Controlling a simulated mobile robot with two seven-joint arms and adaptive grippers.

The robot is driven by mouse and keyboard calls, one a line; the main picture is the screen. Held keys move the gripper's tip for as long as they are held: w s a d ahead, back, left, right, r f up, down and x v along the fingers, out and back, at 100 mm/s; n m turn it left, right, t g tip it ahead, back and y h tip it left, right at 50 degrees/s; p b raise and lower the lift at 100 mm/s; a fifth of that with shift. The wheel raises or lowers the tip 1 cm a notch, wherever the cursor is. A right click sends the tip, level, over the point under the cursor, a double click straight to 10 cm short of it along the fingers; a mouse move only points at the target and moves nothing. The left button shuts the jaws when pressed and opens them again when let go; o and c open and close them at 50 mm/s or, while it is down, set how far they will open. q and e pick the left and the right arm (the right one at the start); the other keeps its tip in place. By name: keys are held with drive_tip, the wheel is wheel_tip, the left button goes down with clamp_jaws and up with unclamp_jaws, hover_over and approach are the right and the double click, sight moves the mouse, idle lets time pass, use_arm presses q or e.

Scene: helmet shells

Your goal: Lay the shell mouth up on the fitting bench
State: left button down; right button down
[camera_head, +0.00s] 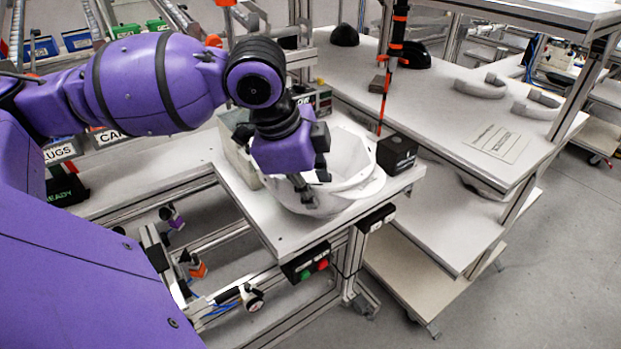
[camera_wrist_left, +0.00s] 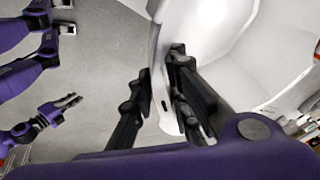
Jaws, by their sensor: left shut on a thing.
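The white helmet shell (camera_head: 350,160) is at the fitting bench (camera_head: 277,232), its open mouth facing up. It sits within the bench top's outline; I cannot tell whether its underside touches the top. My left gripper (camera_head: 306,192) is shut on the shell's near-left rim. In the left wrist view one finger lies on each side of the white shell wall (camera_wrist_left: 215,30), with the left gripper (camera_wrist_left: 160,95) pinching it. My right gripper (camera_wrist_left: 68,102) shows small in the left wrist view, away from the shell; its opening is unclear.
A black box (camera_head: 397,152) stands close to the shell's right side, and a grey block (camera_head: 240,150) on its left. A striped orange and black post (camera_head: 390,70) rises behind. The shelf rack (camera_head: 450,130) on the right holds dark shells and pale curved pieces.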

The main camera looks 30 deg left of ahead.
use_arm(q)
drive_tip(key=shift+f, duration=0.35)
drive_tip(key=c, duration=1.6)
unclamp_jaws()
drive_tip(key=shift+v, duration=6)
